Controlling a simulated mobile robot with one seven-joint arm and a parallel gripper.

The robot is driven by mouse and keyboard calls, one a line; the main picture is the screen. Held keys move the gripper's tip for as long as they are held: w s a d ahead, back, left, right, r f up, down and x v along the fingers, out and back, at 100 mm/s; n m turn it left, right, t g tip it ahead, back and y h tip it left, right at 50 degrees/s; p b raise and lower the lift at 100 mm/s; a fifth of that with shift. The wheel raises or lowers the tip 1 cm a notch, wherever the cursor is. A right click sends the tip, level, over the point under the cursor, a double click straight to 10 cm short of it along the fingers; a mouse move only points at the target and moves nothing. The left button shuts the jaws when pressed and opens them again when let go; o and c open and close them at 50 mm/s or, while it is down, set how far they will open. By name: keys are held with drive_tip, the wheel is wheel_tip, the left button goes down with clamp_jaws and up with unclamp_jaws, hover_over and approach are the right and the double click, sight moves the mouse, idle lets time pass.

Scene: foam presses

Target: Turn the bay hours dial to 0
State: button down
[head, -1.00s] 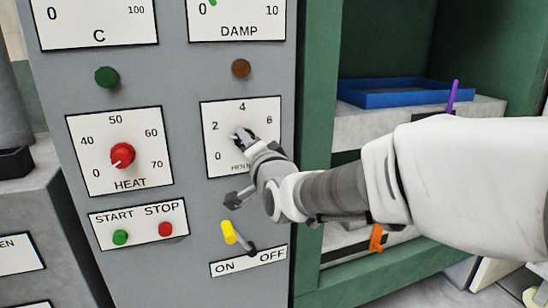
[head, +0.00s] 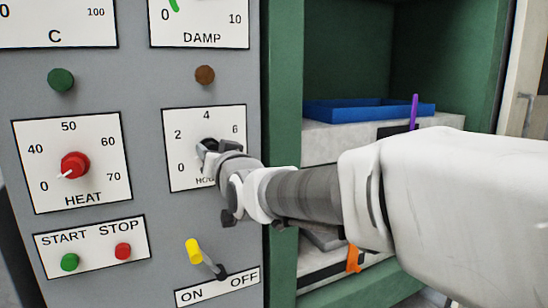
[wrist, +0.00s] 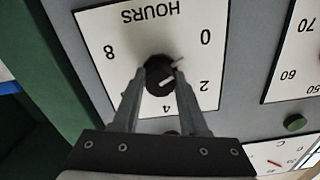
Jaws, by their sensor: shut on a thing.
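The bay hours dial is a black round knob (wrist: 158,76) on a white HOURS plate (wrist: 88,20), which appears upside down in the wrist view. My gripper (wrist: 160,82) is shut on the knob, one finger on each side. A short white mark lies on the knob's face, and a white pointer tip shows beside it, towards the 0. Its exact reading is hard to tell. In the head view, my gripper (head: 207,152) covers the knob and part of the HOURS lettering on the plate (head: 183,123).
A red HEAT dial (head: 75,165) is to the left. START (head: 69,262) and STOP (head: 123,251) buttons and a yellow-tipped ON/OFF lever (head: 193,250) are below. A green frame (head: 284,90) and an open bay with a blue tray (head: 350,110) are on the right.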

drive_tip(key=shift+r+n, duration=0.1)
drive_tip(key=shift+n, duration=0.3)
drive_tip(key=shift+c, duration=2.2)
unclamp_jaws()
drive_tip(key=p+v, duration=0.3)
drive_tip(key=v, duration=1.4)
drive_tip(key=shift+s, duration=0.2)
